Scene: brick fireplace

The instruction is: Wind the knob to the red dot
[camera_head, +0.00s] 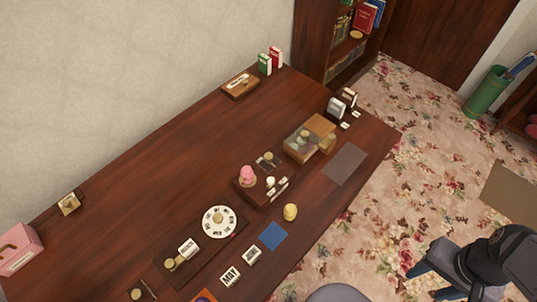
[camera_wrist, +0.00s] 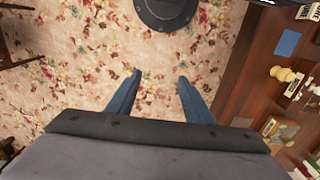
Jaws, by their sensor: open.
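A round white dial (camera_head: 221,222) with dark marks around its face lies on a dark board on the table, left of centre in the head view. A small tan knob (camera_head: 218,217) sits at its middle. A small reddish mark shows by the dial's lower right edge, too small to identify surely as the red dot. My gripper (camera_head: 412,270) is at the lower right, over the carpet beyond the table edge, well apart from the dial. In the wrist view its two blue fingers (camera_wrist: 160,78) are spread, with nothing between them. The dial is not discernible in the wrist view.
The dark wooden table (camera_head: 150,190) holds a blue square (camera_head: 273,236), a yellow knob-like piece (camera_head: 290,212), a pink-topped piece (camera_head: 247,174), a wooden box (camera_head: 300,145) and white day and month blocks (camera_head: 230,276). A pink box (camera_head: 18,248) stands at the far left.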

